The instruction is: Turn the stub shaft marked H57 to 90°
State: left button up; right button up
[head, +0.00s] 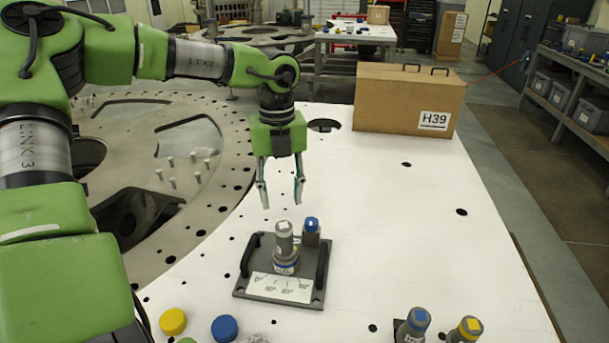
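A grey stub shaft (284,240) stands upright on a dark base plate (310,272) with two black handles. A blue and white band rings its foot; any marking there is too small to read. A white card (281,288) with a fan of angle lines lies in front of it. A blue-topped post (311,232) stands just behind it to the right. My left gripper (281,203) points down above the shaft, its two fingers apart and empty. The fingertips look clear of the shaft top. My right gripper is not in view.
A brown case marked H39 (410,101) stands at the back of the white table (400,210). A yellow cap (173,321) and a blue cap (225,328) lie at front left. Blue-topped (413,325) and yellow-topped (466,330) grey parts stand at front right.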

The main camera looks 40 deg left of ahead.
aim_at(284, 225)
pick_arm(q)
jog(key=shift+w+f, duration=0.1)
jog(key=shift+w, duration=0.1)
jog(key=shift+s+f+b, duration=0.25)
jog(key=shift+f+b, duration=0.15)
jog(key=shift+f, duration=0.25)
notch_tip(284, 225, down, 3)
jog(key=shift+w+f+b, duration=0.15)
jog(key=shift+f+b, duration=0.05)
jog(key=shift+b, duration=0.4)
notch_tip(284, 225, down, 2)
jog(key=b, duration=0.2)
jog(key=shift+f+b, duration=0.15)
jog(key=shift+b, duration=0.2)
jog(key=shift+f+b, duration=0.85)
jog(key=shift+b, duration=0.2)
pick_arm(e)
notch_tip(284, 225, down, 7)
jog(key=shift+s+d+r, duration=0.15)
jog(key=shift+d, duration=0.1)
pick_arm(q)
jog(key=c, duration=0.8)
jog(key=shift+c, duration=0.2)
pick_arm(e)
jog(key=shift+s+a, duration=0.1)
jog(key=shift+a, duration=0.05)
